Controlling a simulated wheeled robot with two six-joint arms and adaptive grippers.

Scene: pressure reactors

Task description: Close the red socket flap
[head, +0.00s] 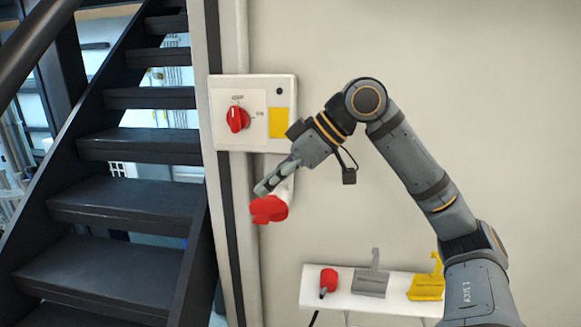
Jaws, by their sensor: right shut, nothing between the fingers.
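The red socket flap (268,209) is at the lower end of a white socket housing (286,186), below the switch box (217,112) on the wall. How far the flap stands open is hard to tell from this angle. My right gripper (263,187) reaches in from the right, its fingers shut and empty, pointing down and left. The fingertips appear just above the flap and cover part of the housing; whether they touch it is unclear. My left gripper is not in view.
The switch box carries a red rotary knob (237,119) and a yellow label (279,122). A white wall panel (340,284) below holds a red plug (328,280), a grey bracket (371,279) and a yellow bracket (427,284). Dark stairs (125,204) stand at the left.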

